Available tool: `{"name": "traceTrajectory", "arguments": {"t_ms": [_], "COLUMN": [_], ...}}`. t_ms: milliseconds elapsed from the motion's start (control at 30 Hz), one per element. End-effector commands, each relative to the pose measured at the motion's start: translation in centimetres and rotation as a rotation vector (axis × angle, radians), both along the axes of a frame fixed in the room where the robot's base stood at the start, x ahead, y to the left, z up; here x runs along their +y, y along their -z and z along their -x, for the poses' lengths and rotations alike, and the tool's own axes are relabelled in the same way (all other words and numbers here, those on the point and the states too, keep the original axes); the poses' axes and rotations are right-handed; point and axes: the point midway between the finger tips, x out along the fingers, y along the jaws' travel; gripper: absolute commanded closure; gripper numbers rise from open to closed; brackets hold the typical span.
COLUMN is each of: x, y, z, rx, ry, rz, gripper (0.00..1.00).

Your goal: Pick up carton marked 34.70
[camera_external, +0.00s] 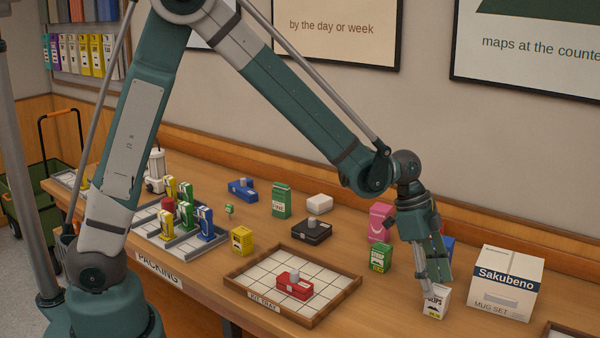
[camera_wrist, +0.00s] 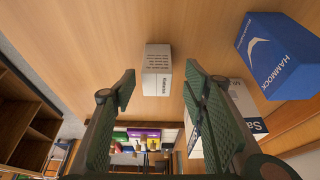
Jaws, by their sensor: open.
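No price 34.70 can be read in either view. A small white carton (camera_external: 436,303) with dark lettering stands on the table below my gripper (camera_external: 434,284) in the external view. The wrist view shows a white carton (camera_wrist: 157,71) with printed text lines, ahead of and between the fingertips of my gripper (camera_wrist: 160,87). My gripper is open and empty, pointing down, with a gap on both sides of that carton in the wrist view. In the external view a finger overlaps part of the carton.
The large white Sakubeno mug-set box (camera_external: 506,285) stands close on the right. The blue hammock box (camera_wrist: 280,56) is near in the wrist view. A green carton (camera_external: 381,258) and a pink item (camera_external: 381,222) stand left. A kit tray (camera_external: 345,303) holds a red item.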

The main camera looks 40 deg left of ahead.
Motion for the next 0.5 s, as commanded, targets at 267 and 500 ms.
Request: {"name": "traceTrajectory", "arguments": {"t_ms": [267,500], "x": [-0.05,-0.38], "y": [0.1,0.91], "z": [0.01,0.13], "rx": [0.0,0.0], "ry": [0.0,0.0], "rz": [0.0,0.0], "gripper": [0.56,0.56]}}
